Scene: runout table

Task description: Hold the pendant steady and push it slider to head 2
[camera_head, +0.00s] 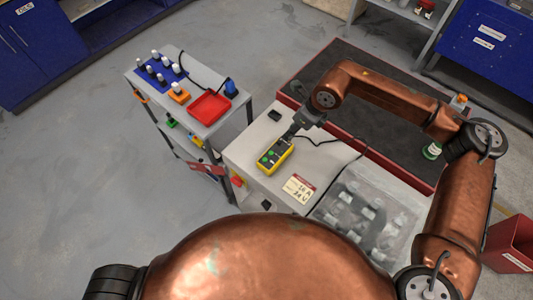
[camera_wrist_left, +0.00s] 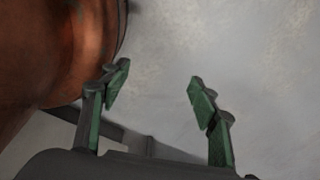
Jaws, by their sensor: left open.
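The pendant (camera_head: 274,155) is a yellow box with a dark face and green buttons. It lies on the light-topped cart in the head view, with a black cable running off to the right. My right gripper (camera_head: 289,135) is at the pendant's far end, touching or just above it; whether its fingers are closed on it cannot be told. The slider is too small to make out. My left gripper (camera_wrist_left: 153,88) is open and empty in the left wrist view, above bare grey floor. It does not show in the head view.
A label card (camera_head: 299,188) and a clear-covered bin (camera_head: 362,215) lie to the right of the pendant. A side cart holds a red tray (camera_head: 210,107) and several small bottles. A dark-topped table (camera_head: 375,95) with a red edge stands behind. Grey floor is free at left.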

